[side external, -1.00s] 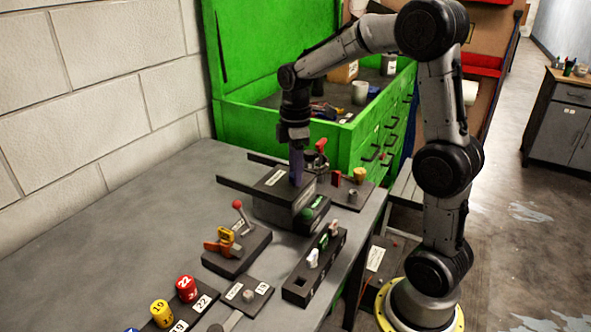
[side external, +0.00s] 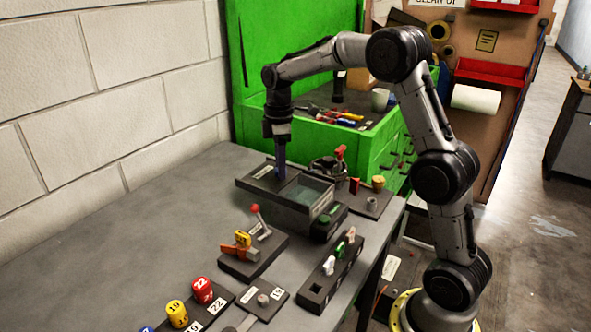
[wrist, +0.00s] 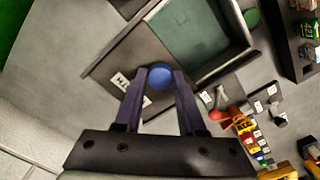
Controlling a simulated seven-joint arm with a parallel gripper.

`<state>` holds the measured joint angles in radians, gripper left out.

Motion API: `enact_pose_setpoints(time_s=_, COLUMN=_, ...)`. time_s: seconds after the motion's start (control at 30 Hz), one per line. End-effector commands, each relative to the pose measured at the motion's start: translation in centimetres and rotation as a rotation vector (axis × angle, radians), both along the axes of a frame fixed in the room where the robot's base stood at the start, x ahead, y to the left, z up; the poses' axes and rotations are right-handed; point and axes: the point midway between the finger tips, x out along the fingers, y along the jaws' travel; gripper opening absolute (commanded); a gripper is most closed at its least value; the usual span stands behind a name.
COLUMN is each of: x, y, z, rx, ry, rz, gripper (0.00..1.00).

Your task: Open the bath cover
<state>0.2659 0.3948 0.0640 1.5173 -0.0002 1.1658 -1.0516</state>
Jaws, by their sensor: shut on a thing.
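The bath cover (side external: 258,177) is a flat dark plate with a white label, slid to the left of the bath (side external: 304,209). My gripper (side external: 281,172) stands over the cover's right part, pointing down. In the wrist view my gripper (wrist: 161,74) has its two purple fingers on either side of the blue knob (wrist: 159,77) on the cover (wrist: 128,62), shut on it. The bath's open right part shows a greenish inside in both views. The knob is hidden behind the fingers in the side view.
A block with a red-ball lever (side external: 255,210) stands in front of the bath, and a rack with small pieces (side external: 330,270) to its right. A green button box (side external: 328,222) adjoins the bath. The table left of the cover is clear.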

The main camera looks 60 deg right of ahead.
Motion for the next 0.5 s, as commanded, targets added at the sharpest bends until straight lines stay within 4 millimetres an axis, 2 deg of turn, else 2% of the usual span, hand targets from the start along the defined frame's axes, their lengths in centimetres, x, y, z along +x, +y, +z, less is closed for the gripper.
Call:
enact_pose_setpoints(time_s=0.1, x=0.68, y=0.00, z=0.15, rx=-0.001, ry=-0.004, rz=0.000, gripper=0.00)
enact_pose_setpoints(time_s=0.4, x=0.71, y=0.01, z=0.17, rx=-0.001, ry=-0.005, rz=0.000, gripper=0.00)
enact_pose_setpoints(time_s=0.43, x=0.70, y=0.01, z=0.17, rx=-0.001, ry=-0.005, rz=0.000, gripper=0.44)
enact_pose_setpoints(time_s=0.5, x=0.69, y=0.01, z=0.15, rx=-0.001, ry=-0.004, rz=0.000, gripper=0.57)
